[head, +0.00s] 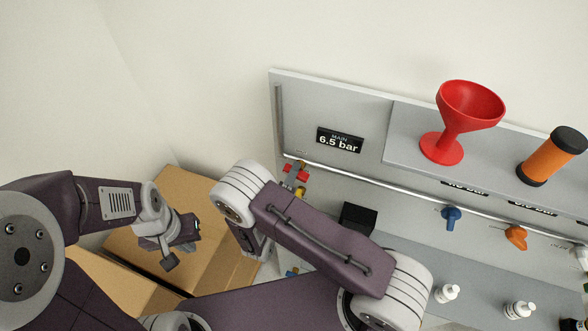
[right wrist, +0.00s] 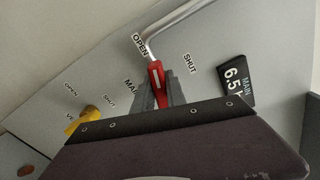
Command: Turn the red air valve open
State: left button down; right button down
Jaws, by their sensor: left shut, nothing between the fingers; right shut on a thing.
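The red air valve handle (right wrist: 157,80) is in the right wrist view, on the grey panel between the printed words OPEN and SHUT. Its visible tip lies nearer to OPEN. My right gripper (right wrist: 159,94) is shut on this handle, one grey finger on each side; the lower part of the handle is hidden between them. In the head view a small red part (head: 302,175) shows at the panel's left end, beside my right forearm, which hides much of that area. My left gripper (head: 180,246) is shut and empty, away from the panel, over the cardboard boxes.
A yellow valve (right wrist: 88,120) with its own OPEN and SHUT labels sits beside the red one. A metal pipe (right wrist: 180,20) runs close by. A red funnel (head: 461,115) and orange cylinder (head: 551,157) stand on the shelf. Cardboard boxes (head: 180,188) fill the lower left.

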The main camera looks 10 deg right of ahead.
jog(key=shift+f+n+p, duration=0.15)
jog(key=shift+n+p, duration=0.2)
jog(key=shift+n, duration=1.15)
jog(key=c, duration=1.4)
grip_release()
jog(key=shift+o, duration=0.2)
jog(key=shift+a, duration=0.1)
